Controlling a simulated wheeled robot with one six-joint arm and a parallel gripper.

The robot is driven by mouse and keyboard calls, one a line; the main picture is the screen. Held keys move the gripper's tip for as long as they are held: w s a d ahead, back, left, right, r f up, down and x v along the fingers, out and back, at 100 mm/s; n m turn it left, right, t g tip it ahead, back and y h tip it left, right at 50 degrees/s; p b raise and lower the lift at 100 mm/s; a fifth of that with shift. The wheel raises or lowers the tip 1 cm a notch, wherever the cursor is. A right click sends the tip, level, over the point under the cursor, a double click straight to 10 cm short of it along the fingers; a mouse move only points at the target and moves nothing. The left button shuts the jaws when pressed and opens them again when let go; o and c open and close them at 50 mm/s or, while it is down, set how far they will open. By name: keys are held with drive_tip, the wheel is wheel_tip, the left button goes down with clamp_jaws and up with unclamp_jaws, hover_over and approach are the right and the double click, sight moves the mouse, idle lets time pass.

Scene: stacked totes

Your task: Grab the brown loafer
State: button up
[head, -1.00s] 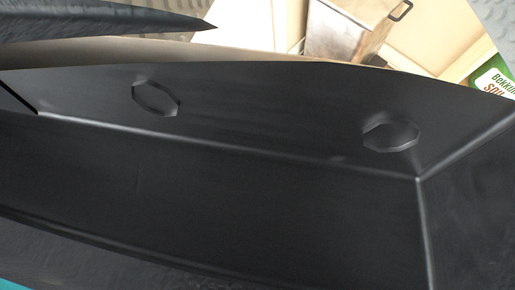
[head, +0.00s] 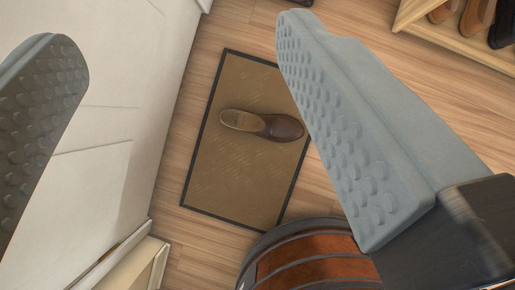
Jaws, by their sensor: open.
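The brown loafer (head: 268,125) lies on a tan doormat (head: 236,185) with a dark border. It lies roughly crosswise, its dark toe to the right and its paler heel end to the left. My gripper (head: 172,32) is open, with one grey studded finger at the left and one at the right. The loafer shows between the two fingers, well beyond and apart from them. Its toe is close to the right finger's edge in the picture. Nothing is between the fingers.
A white panelled door or wall (head: 130,110) runs along the left. A wooden shelf (head: 450,40) with several shoes is at the top right. A round dark-rimmed object with reddish-brown panels (head: 315,262) stands below the mat. Wood floor (head: 210,255) surrounds the mat.

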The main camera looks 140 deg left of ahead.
wheel_tip(320, 180, down, 13)
drive_tip(key=w+g, duration=0.2)
drive_tip(key=w, duration=0.1)
drive_tip(key=m+g, duration=0.3)
drive_tip(key=g, duration=0.4)
approach(266, 126)
drive_tip(key=f, duration=0.2)
drive_tip(key=s+f, duration=0.1)
drive_tip(key=f, duration=0.1)
drive_tip(key=shift+w+f, duration=0.2)
drive_tip(key=shift+f, duration=1.55)
drive_tip(key=shift+w+f, duration=0.2)
drive_tip(key=shift+f, duration=1.6)
drive_tip(key=c, duration=1.3)
